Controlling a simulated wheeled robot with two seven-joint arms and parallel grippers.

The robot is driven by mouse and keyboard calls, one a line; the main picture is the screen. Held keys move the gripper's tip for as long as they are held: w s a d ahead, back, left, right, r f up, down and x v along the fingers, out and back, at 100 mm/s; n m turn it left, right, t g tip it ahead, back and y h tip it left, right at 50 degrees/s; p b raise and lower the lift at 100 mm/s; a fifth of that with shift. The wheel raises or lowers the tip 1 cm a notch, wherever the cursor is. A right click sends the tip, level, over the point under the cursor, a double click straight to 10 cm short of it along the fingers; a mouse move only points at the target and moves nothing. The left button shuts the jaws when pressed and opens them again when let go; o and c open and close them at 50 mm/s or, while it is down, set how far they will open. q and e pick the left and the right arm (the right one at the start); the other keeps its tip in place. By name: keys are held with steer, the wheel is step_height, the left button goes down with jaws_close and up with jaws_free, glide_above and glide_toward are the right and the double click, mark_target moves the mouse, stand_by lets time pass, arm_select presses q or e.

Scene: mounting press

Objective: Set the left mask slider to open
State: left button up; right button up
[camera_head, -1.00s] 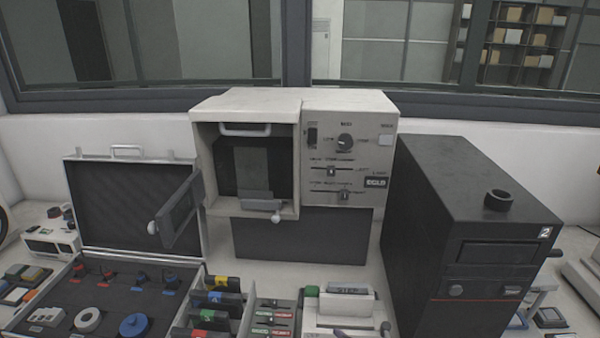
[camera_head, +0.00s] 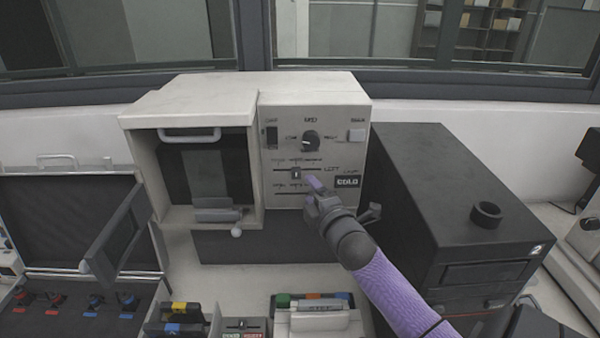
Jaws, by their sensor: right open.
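The mask sliders are on the front panel (camera_head: 342,122) of a cream-coloured machine. The upper slider (camera_head: 296,172) has a small pale knob left of the middle of its slot, and a word that looks like LEFT stands at its right. The lower slider slot (camera_head: 285,193) runs below it. Its knob is hidden, probably behind my right gripper. My right gripper (camera_head: 313,194) is open, in front of the panel's lower right part, just right of and below the upper knob. I cannot tell whether it touches the panel. My left gripper is not in view.
A black box unit (camera_head: 455,190) marked 2 stands close to the right of my right arm. Holders with coloured tabs (camera_head: 180,315) stand in front.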

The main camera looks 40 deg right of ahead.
mark_target(297, 177)
steer(key=x, duration=0.6)
steer(key=shift+w+f+b, duration=0.1)
steer(key=shift+w+b, duration=0.2)
steer(key=shift+w, duration=0.05)
jaws_close()
steer(key=shift+f, duration=0.1)
stand_by(0.9)
